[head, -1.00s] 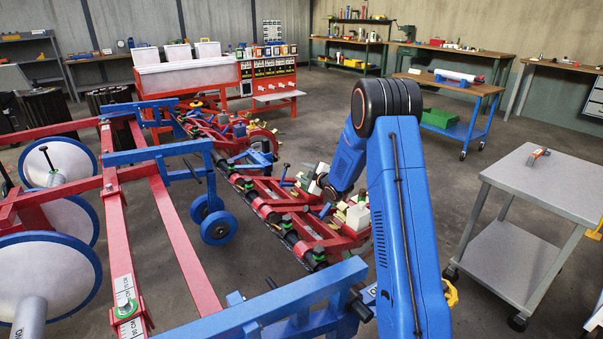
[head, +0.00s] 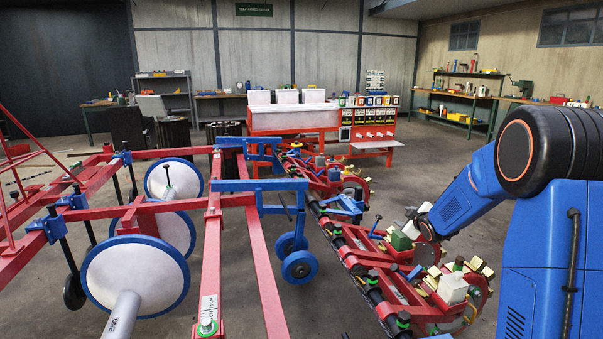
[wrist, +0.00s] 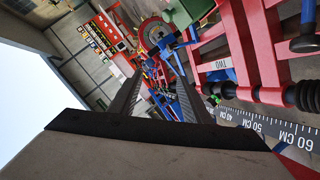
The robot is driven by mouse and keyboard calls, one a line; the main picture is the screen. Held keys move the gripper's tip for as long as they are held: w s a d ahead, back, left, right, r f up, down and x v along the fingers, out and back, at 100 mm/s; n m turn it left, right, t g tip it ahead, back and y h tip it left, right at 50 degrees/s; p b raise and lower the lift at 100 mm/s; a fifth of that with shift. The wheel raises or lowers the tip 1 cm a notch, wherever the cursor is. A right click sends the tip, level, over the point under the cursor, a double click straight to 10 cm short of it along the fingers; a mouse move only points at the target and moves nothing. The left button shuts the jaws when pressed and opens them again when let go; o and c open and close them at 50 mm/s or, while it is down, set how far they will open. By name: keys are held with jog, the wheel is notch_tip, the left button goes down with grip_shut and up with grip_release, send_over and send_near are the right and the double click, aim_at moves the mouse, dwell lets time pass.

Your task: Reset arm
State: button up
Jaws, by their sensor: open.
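My gripper (wrist: 160,98) shows in the wrist view, its two dark fingers spread apart with nothing between them. Past the fingers are parts of the red and blue planter (wrist: 262,50) and a ruler strip (wrist: 265,124) with centimetre marks. In the head view my blue arm rises at the right and bends down toward the planter's row units (head: 375,262).
The planter's red frame (head: 210,265), with white discs (head: 135,277) and a small blue wheel (head: 299,268), fills the left and middle. A red cabinet with white bins (head: 295,118) stands behind. Workbenches line the back walls. Open floor (head: 400,180) lies behind the row units.

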jog(key=s+a+r+m+g+h, duration=0.1)
jog(key=s+r+m, duration=0.15)
jog(key=s, duration=0.55)
jog(key=s+a+r+m+g, duration=0.15)
jog(key=s+r, duration=0.25)
jog(key=s, duration=0.5)
jog(key=s+a+r+m+g+h, duration=0.1)
jog(key=s+r+m+g, duration=0.15)
jog(key=s, duration=0.55)
jog(key=s+a+f+m+g, duration=0.1)
jog(key=s+a, duration=0.1)
jog(key=s, duration=0.9)
jog(key=s+a+f+m+g+y, duration=0.1)
jog(key=s+a, duration=0.1)
jog(key=s, duration=0.9)
jog(key=s+a+f+m+g, duration=0.1)
jog(key=s+a, duration=0.1)
jog(key=s, duration=0.9)
jog(key=shift+s+a+g+y, duration=0.25)
jog(key=shift+a+g+y, duration=0.05)
